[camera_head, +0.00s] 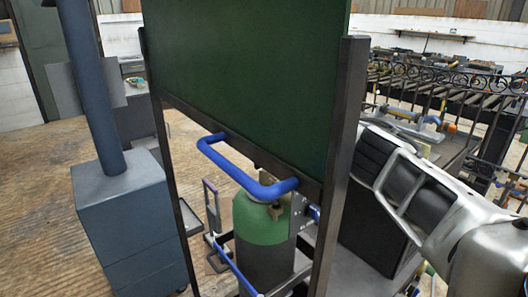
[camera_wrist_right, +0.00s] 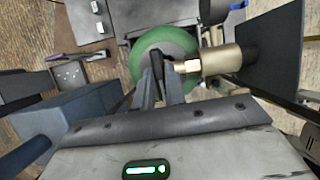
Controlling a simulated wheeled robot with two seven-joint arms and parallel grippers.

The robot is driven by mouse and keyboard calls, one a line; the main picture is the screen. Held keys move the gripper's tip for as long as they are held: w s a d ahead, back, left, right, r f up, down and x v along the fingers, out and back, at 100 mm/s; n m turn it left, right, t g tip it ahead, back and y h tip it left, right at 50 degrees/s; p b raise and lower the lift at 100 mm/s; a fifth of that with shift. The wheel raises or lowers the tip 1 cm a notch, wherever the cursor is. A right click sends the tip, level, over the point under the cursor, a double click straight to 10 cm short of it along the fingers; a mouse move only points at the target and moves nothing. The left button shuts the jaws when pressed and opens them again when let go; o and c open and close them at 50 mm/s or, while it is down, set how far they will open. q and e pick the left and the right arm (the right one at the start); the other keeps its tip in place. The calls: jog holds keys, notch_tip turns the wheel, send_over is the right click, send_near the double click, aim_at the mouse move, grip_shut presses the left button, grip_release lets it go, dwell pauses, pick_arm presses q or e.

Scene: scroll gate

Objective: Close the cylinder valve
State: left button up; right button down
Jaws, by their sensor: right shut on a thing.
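The gas cylinder (camera_head: 262,222) has a green top and a grey lower body, and stands upright behind a blue bar. Its green shoulder also shows in the right wrist view (camera_wrist_right: 140,58). A brass valve fitting (camera_wrist_right: 222,62) sits over the cylinder top. My right gripper (camera_wrist_right: 163,80) is over the cylinder, its fingers shut on a small dark part beside the brass fitting, seemingly the valve handle (camera_wrist_right: 157,62). The gripper partly hides this part. In the head view my right arm comes in from the right, but its gripper is hidden. My left gripper is not in view.
A large green panel (camera_head: 245,80) in a dark metal frame stands in front. A blue tubular bar (camera_head: 236,175) sticks out from it. A blue-grey box with a post (camera_head: 125,210) stands at left. Racks and benches (camera_head: 440,90) fill the right side behind my arm.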

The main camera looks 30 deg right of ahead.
dwell(0.6)
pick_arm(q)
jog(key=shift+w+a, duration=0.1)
pick_arm(e)
jog(key=c, duration=1.5)
grip_release()
jog(key=shift+o, duration=0.2)
jog(key=p+v, duration=0.1)
jog(key=v, duration=0.5)
jog(key=shift+a+r+p, duration=0.15)
jog(key=shift+r+p, duration=0.15)
jog(key=shift+p, duration=0.05)
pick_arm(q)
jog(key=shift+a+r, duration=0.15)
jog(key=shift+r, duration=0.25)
pick_arm(e)
jog(key=shift+a+r, duration=0.2)
jog(key=shift+r, duration=0.2)
